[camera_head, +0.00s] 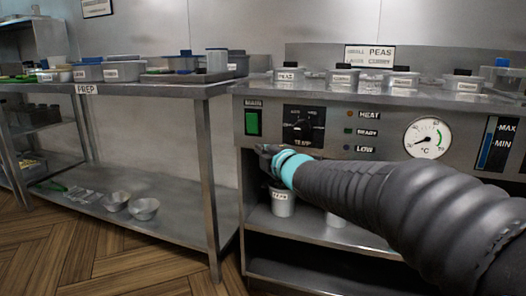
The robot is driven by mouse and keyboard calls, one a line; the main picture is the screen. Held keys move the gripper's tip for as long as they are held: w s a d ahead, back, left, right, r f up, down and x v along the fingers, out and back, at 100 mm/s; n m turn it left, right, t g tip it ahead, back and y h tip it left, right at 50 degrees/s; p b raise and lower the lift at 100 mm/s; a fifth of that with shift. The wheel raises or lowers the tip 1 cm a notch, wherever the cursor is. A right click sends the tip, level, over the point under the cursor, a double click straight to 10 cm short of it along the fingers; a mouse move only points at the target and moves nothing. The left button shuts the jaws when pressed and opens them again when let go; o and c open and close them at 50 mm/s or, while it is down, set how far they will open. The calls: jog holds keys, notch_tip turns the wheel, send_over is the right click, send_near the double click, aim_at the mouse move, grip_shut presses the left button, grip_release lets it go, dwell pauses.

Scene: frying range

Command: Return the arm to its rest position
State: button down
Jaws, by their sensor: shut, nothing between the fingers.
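My arm, in a dark ribbed sleeve, reaches in from the lower right of the head view. Its end has a turquoise ring, and my gripper (265,152) is beyond it, small and dark. My gripper is shut and holds nothing. It is in front of the steel range (375,120), near the panel's lower edge, below the green main switch (252,122) and left of the temperature knob (303,125). I cannot tell whether it touches the panel.
A pot (282,203) stands on the shelf below the panel. Labelled containers (290,75) line the range top. The prep table (150,90) at left holds more containers, with two bowls (144,208) on its lower shelf. The wooden floor (80,250) in front looks clear.

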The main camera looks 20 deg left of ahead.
dwell(0.3)
jog(key=d+f+m+g+h, duration=0.2)
jog(key=d+f+m+h, duration=0.4)
jog(key=f, duration=0.4)
jog(key=s+d+f+m+g+h+p, duration=0.25)
jog(key=s+d+f+m, duration=0.25)
jog(key=s+d+m, duration=0.5)
jog(key=s+d+r+m+g+h+p, duration=0.1)
jog(key=s+d+m+g+p, duration=0.15)
jog(key=s+d, duration=0.55)
jog(key=s+d+m+g+h+p, duration=0.2)
jog(key=s+d+m, duration=0.3)
jog(key=s, duration=0.5)
jog(key=s+d+r+m+t+p, duration=0.1)
jog(key=s+d+r+m+p, duration=0.1)
jog(key=s+d+r, duration=0.3)
jog(key=shift+s+r+p, duration=0.5)
jog(key=shift+s+p, duration=0.3)
jog(key=shift+s, duration=0.05)
